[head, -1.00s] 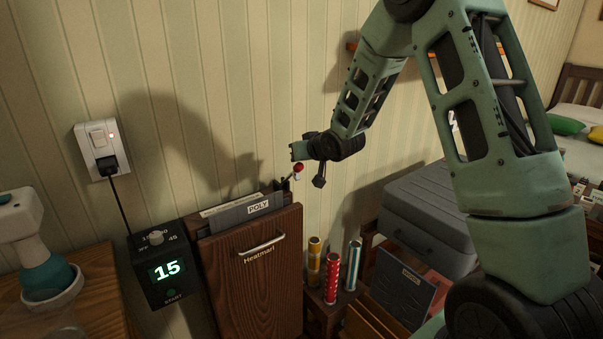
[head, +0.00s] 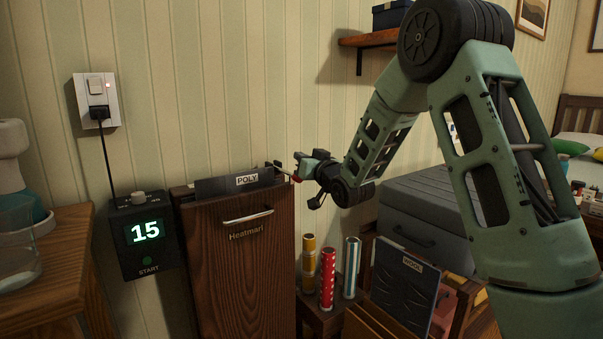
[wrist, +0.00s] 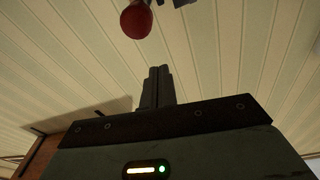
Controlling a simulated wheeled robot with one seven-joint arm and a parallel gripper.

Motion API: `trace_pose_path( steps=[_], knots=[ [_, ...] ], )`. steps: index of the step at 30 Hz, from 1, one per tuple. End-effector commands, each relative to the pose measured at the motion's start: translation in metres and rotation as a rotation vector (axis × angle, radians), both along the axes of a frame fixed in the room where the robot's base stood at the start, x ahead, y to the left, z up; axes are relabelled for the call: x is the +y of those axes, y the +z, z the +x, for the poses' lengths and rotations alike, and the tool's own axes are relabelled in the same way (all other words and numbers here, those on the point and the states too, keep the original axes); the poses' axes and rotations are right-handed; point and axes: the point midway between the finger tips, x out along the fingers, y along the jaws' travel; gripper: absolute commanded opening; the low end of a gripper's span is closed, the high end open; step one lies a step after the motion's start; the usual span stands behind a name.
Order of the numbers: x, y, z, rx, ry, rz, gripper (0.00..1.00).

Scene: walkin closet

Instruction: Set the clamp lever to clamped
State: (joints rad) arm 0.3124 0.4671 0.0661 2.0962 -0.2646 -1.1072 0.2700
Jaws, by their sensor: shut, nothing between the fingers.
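The clamp lever is a thin rod with a red ball knob (head: 296,179) at the upper right of the wooden Heatmarl press (head: 240,275). The knob also shows at the top of the wrist view (wrist: 136,22), beyond and slightly left of my fingertips. My gripper (head: 299,157) is shut and empty, close beside the lever; its fingers show together in the wrist view (wrist: 157,73). I cannot tell from the head view whether it touches the lever. The lever's base is partly hidden.
A timer box (head: 149,235) reading 15 stands left of the press, below a wall switch (head: 97,100) with a plugged cord. Several coloured cylinders (head: 328,278) stand to the right, before a grey case (head: 425,220). The striped wall is close behind.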

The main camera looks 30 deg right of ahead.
Motion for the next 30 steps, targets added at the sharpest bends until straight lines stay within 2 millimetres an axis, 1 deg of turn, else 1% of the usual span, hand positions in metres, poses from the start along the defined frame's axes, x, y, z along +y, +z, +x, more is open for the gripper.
trace_pose_path(
  steps=[1,8,18,30],
  knots=[
    [0.000,-0.016,-0.002,-0.027,0.000,0.000,0.00],
    [0.000,-0.031,-0.006,-0.144,0.001,0.005,0.00],
    [0.000,-0.044,-0.010,-0.148,0.001,0.004,0.00],
    [0.000,-0.047,-0.010,-0.144,0.001,0.005,0.00]
  ],
)
